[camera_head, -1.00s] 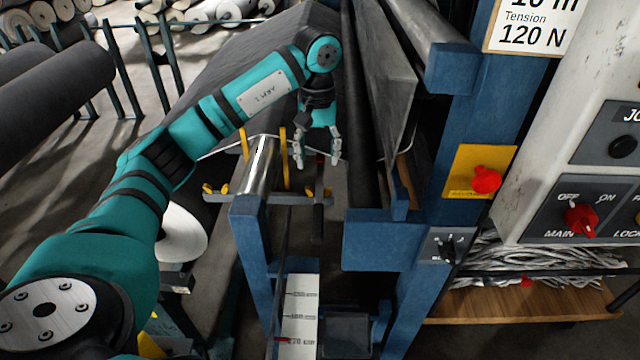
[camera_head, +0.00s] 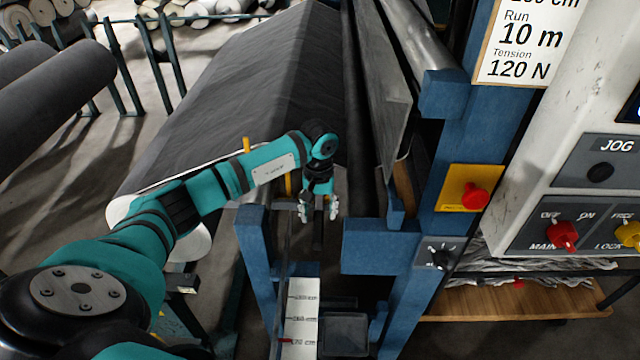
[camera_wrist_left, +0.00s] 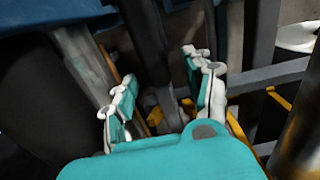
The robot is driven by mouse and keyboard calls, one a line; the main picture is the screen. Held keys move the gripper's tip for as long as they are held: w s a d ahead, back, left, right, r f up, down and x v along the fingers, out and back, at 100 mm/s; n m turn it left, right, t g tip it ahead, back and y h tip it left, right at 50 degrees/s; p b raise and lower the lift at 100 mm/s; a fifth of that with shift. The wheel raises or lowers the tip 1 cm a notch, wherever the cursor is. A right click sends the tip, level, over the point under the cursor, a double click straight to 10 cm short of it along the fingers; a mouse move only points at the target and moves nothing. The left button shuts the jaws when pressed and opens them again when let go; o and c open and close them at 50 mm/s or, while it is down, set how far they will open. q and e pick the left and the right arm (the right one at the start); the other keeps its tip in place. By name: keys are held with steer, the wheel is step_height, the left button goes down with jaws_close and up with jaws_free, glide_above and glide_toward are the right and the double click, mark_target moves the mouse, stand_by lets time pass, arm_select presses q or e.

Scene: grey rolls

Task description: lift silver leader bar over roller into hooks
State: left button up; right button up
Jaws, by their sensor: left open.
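My left gripper (camera_head: 318,211) is open, its fingers pointing down over the gap between the blue frame posts. It also shows in the left wrist view (camera_wrist_left: 157,95), with nothing between its fingers. Yellow upright hooks (camera_head: 246,145) stand at the near end of the grey sheet, partly hidden by my left arm. A yellow piece (camera_wrist_left: 280,98) and a shiny cylinder (camera_wrist_left: 302,145) show at the right of the wrist view. A thin bright edge (camera_head: 182,178) runs along the sheet's near border; I cannot tell whether it is the leader bar. My right gripper is out of view.
The grey sheet (camera_head: 255,75) slopes away at the back. A blue frame post (camera_head: 254,245) stands below the arm, and a larger blue upright (camera_head: 485,125) stands right. A control panel (camera_head: 585,190) fills the right side. Dark rolls (camera_head: 55,95) lie at left.

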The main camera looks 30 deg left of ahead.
arm_select(q)
steer(key=shift+f, duration=0.15)
jaws_close()
steer(key=shift+w+r, duration=0.1)
steer(key=shift+r, duration=0.1)
stand_by(0.4)
